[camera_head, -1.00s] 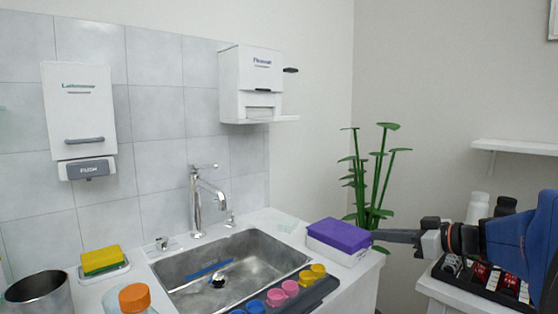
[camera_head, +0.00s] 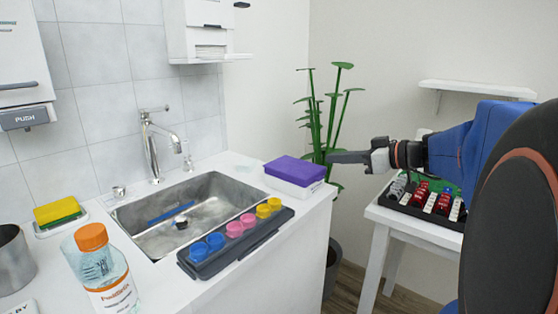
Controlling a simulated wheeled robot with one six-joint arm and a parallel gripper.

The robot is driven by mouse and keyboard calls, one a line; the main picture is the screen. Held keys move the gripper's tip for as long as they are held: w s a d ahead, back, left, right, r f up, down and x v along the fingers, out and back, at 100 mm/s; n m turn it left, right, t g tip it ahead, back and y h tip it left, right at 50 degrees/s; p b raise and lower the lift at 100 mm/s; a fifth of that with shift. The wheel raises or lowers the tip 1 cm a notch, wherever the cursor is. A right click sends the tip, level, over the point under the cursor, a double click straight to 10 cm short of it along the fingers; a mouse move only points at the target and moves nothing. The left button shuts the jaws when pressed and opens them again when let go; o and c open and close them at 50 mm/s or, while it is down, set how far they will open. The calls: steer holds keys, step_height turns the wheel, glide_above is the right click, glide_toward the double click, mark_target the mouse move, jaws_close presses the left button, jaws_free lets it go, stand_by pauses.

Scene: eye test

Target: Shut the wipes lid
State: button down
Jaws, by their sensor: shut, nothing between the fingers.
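The wipes box (camera_head: 294,187) is a white box with a purple lid (camera_head: 295,169), on the white counter's right end behind the sink. The lid lies flat over the top of the box, and no gap shows from here. My gripper (camera_head: 330,157) is shut and empty, reaching in from the right. Its dark fingertips are just beside the lid's right edge at about lid height. I cannot tell whether they touch it.
A dark tray (camera_head: 205,272) of colored cups lies along the sink's (camera_head: 152,239) front edge. An orange-capped bottle (camera_head: 110,280) stands at left. A green plant (camera_head: 330,105) rises behind my gripper. A white side table (camera_head: 415,229) holds a rack of bottles at right.

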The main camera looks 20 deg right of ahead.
steer(key=s+d+f, duration=0.3)
steer(key=s+d, duration=0.1)
steer(key=s, duration=0.3)
steer(key=shift+s+d, duration=0.35)
steer(key=shift+s, duration=0.05)
steer(key=shift+a, duration=0.1)
steer(key=s+a+f+m+g+h, duration=0.1)
steer(key=s+a+f+m+g, duration=0.1)
steer(key=s+a+f+g, duration=0.4)
steer(key=s+a+f+m+g+h, duration=0.1)
steer(key=s+a+f+g, duration=0.1)
steer(key=a+f, duration=0.65)
steer(key=shift+s+a+f+m+h, duration=0.15)
steer(key=shift+s+f+m+h, duration=0.35)
steer(key=shift+s+h, duration=0.35)
steer(key=shift+s+a+f+m+h, duration=0.15)
steer(key=shift+s+f+m+h, duration=0.3)
steer(key=shift+s+h, duration=0.45)
steer(key=shift+s+a+f+m+h, duration=0.15)
steer(key=shift+s+f+m+h, duration=0.35)
steer(key=shift+s+h, duration=0.35)
